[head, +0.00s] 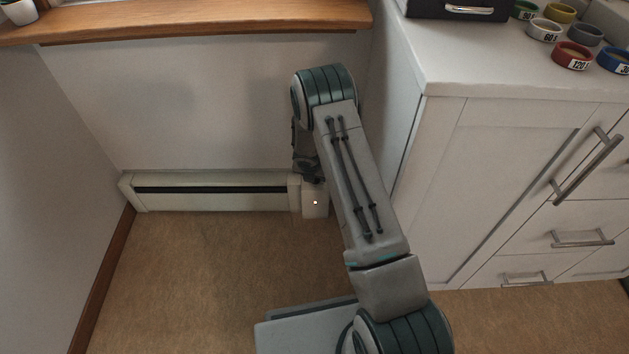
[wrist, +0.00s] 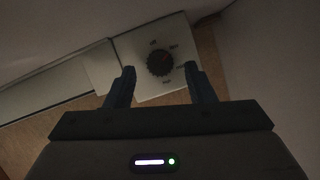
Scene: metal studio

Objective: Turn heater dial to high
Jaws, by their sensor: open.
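The white baseboard heater (head: 215,201) runs low along the back wall in the head view. Its square control box (head: 314,205) is at its right end, beside the cabinet. In the wrist view, the dark round dial (wrist: 160,62) sits on the pale control plate (wrist: 147,88), with small labels around it too blurred to read. In the head view my arm mostly hides the gripper.
A white cabinet (head: 480,190) with drawers and metal handles stands close to the right of the heater. A wooden shelf (head: 200,22) juts out above it. The brown floor (head: 190,260) in front of the heater is clear. Coloured tape rolls (head: 573,55) lie on the cabinet top.

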